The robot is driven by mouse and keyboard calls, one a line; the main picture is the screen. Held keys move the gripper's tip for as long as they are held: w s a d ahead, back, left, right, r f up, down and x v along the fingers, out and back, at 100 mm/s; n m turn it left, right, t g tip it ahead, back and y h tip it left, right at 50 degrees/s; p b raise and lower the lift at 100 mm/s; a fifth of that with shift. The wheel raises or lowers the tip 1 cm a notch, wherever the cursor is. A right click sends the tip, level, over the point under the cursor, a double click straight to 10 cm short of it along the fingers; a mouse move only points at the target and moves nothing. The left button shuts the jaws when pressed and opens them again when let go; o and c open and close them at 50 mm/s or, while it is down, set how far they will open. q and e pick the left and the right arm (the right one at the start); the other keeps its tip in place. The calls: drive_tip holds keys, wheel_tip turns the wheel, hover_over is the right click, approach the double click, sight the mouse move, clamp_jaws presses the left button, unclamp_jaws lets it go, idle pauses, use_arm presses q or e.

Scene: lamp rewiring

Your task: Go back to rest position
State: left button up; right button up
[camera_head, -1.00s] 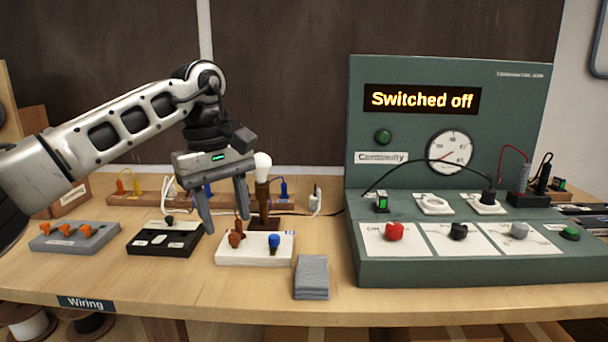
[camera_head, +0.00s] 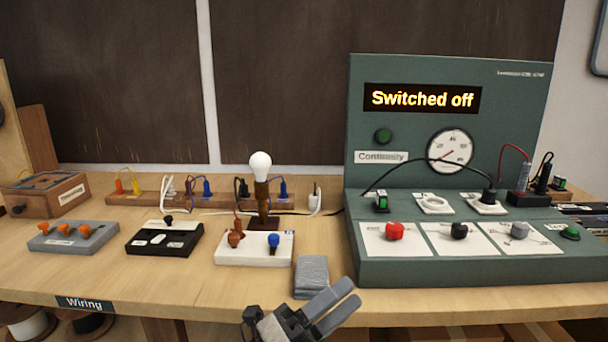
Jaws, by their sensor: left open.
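My left gripper (camera_head: 347,296) is low in the head view, in front of the table's front edge, just below the grey block. Its two fingers point up and to the right, with a narrow gap between them and nothing held. Most of the left arm is out of the picture. The lamp (camera_head: 261,185) stands upright with a white bulb (camera_head: 260,163) on top, behind the white board (camera_head: 254,256) with brown and blue knobs. My right gripper is not in view.
The green test console (camera_head: 450,140) on the right reads "Switched off". A grey block (camera_head: 311,270) lies beside the white board. A black board (camera_head: 151,247), a grey board (camera_head: 74,245) and a wooden box (camera_head: 37,203) stand on the left. Bare table shows in front of them.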

use_arm(q)
drive_tip(key=a+f+n+t+y, duration=0.7)
drive_tip(key=f+n+y, duration=0.15)
drive_tip(key=n, duration=0.75)
drive_tip(key=s+a+f+n+g+y, duration=0.3)
drive_tip(key=s+a+f+n+y, duration=0.1)
drive_tip(key=s+a+f+n, duration=0.2)
drive_tip(key=s+a+f+n+g+y, duration=0.4)
drive_tip(key=s+f+n, duration=0.4)
drive_tip(key=f, duration=0.3)
drive_tip(key=shift+s+a+n+y, duration=0.3)
drive_tip(key=shift+a+n+y, duration=0.2)
drive_tip(key=shift+a, duration=0.35)
